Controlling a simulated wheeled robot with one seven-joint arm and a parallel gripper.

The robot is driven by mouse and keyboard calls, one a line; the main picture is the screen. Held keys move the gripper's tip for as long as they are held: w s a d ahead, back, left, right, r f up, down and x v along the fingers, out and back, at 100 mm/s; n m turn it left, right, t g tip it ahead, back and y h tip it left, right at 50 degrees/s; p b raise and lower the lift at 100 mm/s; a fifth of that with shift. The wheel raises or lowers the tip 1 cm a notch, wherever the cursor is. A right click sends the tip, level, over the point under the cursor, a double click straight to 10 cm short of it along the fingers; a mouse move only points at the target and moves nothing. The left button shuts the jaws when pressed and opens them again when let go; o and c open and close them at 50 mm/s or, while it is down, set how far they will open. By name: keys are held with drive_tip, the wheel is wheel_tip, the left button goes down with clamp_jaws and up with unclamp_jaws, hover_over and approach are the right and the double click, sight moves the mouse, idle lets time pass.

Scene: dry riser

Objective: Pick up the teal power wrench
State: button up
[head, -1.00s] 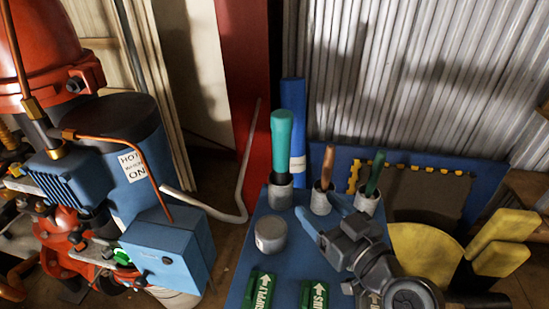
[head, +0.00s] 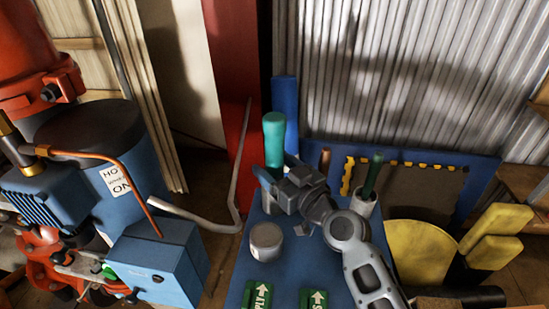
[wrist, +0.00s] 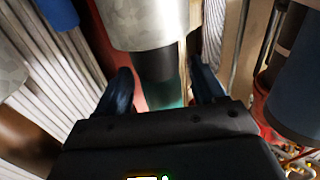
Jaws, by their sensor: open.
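The teal power wrench (head: 274,137) stands upright at the back left of the blue board (head: 238,285), its lower end in a grey metal cup (head: 267,202). My gripper (head: 275,167) is at the wrench's lower part, just above the cup, and hides some of it. In the wrist view the cup (wrist: 145,22), the wrench's black section and its teal part (wrist: 172,93) show between my two blue fingers (wrist: 162,88). The fingers are apart, one on each side of the wrench. I cannot tell whether either touches it.
A brown-handled tool (head: 325,158) is mostly hidden behind my arm. A green-handled tool (head: 373,172) stands in a cup to the right.

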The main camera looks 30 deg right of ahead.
drive_tip(key=shift+w, duration=0.1)
drive_tip(key=shift+r, duration=0.1)
clamp_jaws()
idle(0.6)
